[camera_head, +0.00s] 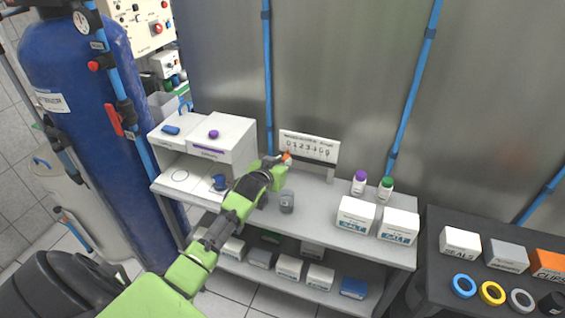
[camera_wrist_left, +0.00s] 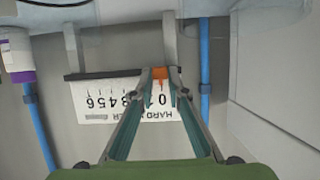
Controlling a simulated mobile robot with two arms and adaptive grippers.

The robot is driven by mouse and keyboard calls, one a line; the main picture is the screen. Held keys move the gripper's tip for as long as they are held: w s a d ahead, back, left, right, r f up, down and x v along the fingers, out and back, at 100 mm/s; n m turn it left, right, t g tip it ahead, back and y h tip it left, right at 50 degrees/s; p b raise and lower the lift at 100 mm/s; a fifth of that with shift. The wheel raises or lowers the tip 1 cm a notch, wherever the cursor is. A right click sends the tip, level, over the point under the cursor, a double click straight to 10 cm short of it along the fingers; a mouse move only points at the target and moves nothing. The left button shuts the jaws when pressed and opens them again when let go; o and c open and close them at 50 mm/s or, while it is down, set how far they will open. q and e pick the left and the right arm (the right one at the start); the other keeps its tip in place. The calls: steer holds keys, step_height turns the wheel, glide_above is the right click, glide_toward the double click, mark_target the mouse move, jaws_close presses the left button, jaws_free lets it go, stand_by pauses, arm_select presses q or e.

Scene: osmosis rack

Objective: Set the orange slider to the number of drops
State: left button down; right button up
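The white scale board (camera_head: 309,146) stands at the back of the grey shelf, with a row of numbers from 0 to 6. The orange slider (camera_head: 287,156) is at its left, by the 0 end. In the left wrist view the board (camera_wrist_left: 100,100) appears upside down, and the orange slider (camera_wrist_left: 160,72) sits at its edge near the 0. My left gripper (camera_head: 284,160) is at the slider. Its fingertips (camera_wrist_left: 160,76) lie on both sides of the slider and look closed on it. My right gripper is not in view.
A grey cup (camera_head: 287,201) stands in front of the board. White boxes (camera_head: 226,137) are left of it. Purple- and green-capped bottles (camera_head: 359,183) and two salt boxes (camera_head: 356,214) are right. A blue tank (camera_head: 82,130) is far left.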

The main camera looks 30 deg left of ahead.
arm_select(q)
steer(key=w+d, duration=0.2)
steer(key=d, duration=0.6)
steer(key=shift+d, duration=0.3)
steer(key=c, duration=2)
jaws_free()
steer(key=shift+o, duration=0.2)
steer(key=v, duration=1.2)
steer(key=shift+f, duration=0.15)
